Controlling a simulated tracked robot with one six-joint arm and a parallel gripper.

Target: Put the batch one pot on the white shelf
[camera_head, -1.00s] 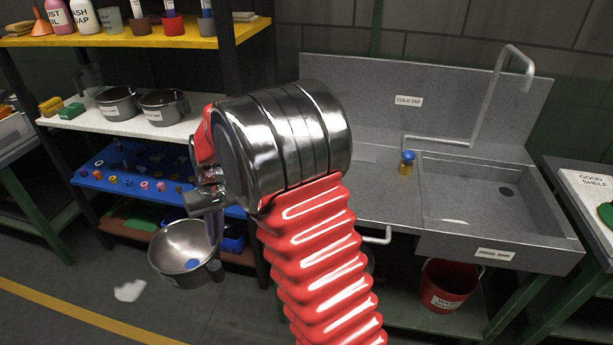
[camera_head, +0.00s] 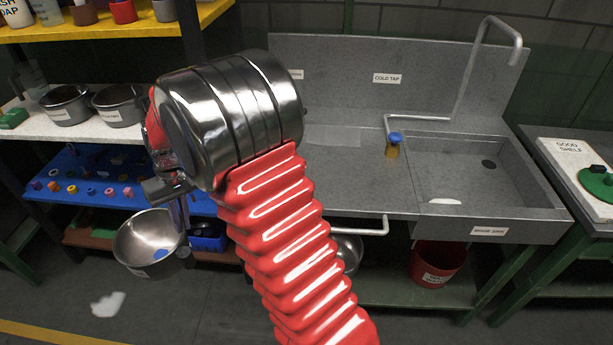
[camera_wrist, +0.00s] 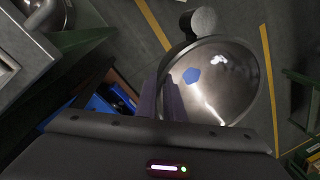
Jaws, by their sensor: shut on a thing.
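My gripper (camera_head: 181,212) is shut on the rim of a shiny metal pot (camera_head: 138,238), low in front of the shelving. The pot is tilted with its open mouth facing me, and a blue spot shows inside. Its outer label is too small to read. In the wrist view the purple fingers (camera_wrist: 171,101) grip the near rim of the pot (camera_wrist: 228,68). The white shelf (camera_head: 38,128) is at the left, above and behind the held pot. Two dark labelled pots stand on it, a left one (camera_head: 66,106) and a right one (camera_head: 119,106).
A blue shelf (camera_head: 70,163) with small coloured parts is below the white one, and a yellow shelf (camera_head: 100,38) above. A green block (camera_head: 13,118) sits on the white shelf's left. The sink (camera_head: 485,175) and a red bucket (camera_head: 437,265) are right. A white patch (camera_head: 107,304) lies on the floor.

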